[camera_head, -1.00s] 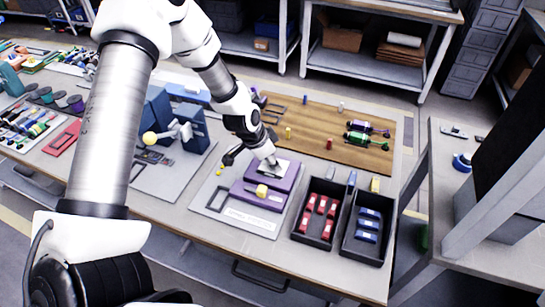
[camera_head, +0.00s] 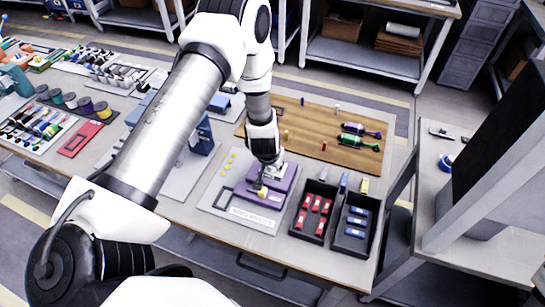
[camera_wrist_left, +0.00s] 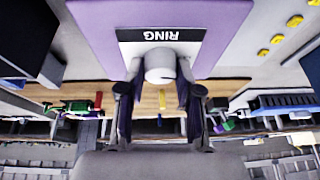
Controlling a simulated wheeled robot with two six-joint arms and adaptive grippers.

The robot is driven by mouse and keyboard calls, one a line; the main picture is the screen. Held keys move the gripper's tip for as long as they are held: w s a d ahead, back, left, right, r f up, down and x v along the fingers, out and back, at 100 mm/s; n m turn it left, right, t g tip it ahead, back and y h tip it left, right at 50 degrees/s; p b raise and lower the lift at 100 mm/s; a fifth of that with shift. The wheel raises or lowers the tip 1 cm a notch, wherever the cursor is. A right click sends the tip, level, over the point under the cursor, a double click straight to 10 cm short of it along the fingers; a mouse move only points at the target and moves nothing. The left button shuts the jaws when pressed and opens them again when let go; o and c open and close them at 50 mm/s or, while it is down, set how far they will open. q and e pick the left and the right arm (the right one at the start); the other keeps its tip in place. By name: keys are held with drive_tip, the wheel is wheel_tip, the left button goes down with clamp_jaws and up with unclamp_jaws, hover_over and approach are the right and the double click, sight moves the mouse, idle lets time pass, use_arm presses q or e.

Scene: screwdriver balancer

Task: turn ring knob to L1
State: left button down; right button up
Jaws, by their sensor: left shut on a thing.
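The purple device (camera_head: 284,184) sits on a grey mat on the table. Below the label is a pale, rounded ring knob (camera_wrist_left: 160,62). My left gripper (camera_wrist_left: 160,78) is shut on the knob, one finger on each side. In the head view my left gripper (camera_head: 264,180) reaches down onto the device and hides part of it. No L1 mark or knob pointer is legible. My right gripper is not in view.
A black bin with red blocks (camera_head: 296,232) and one with blue blocks (camera_head: 340,243) stand right of the device. A wooden board (camera_head: 310,125) with green-and-purple screwdrivers lies behind. Several yellow buttons (camera_head: 228,160) are left of the device.

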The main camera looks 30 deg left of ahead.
use_arm(q)
drive_tip(key=shift+s+n+g+y+p, duration=0.1)
drive_tip(key=shift+n+g+y+p, duration=0.2)
drive_tip(key=shift+n+p, duration=0.65)
drive_tip(key=shift+f+n, duration=0.1)
drive_tip(key=shift+n, duration=0.25)
drive_tip(key=c, duration=0.8)
unclamp_jaws()
drive_tip(key=v, duration=1.2)
drive_tip(key=shift+d, duration=0.2)
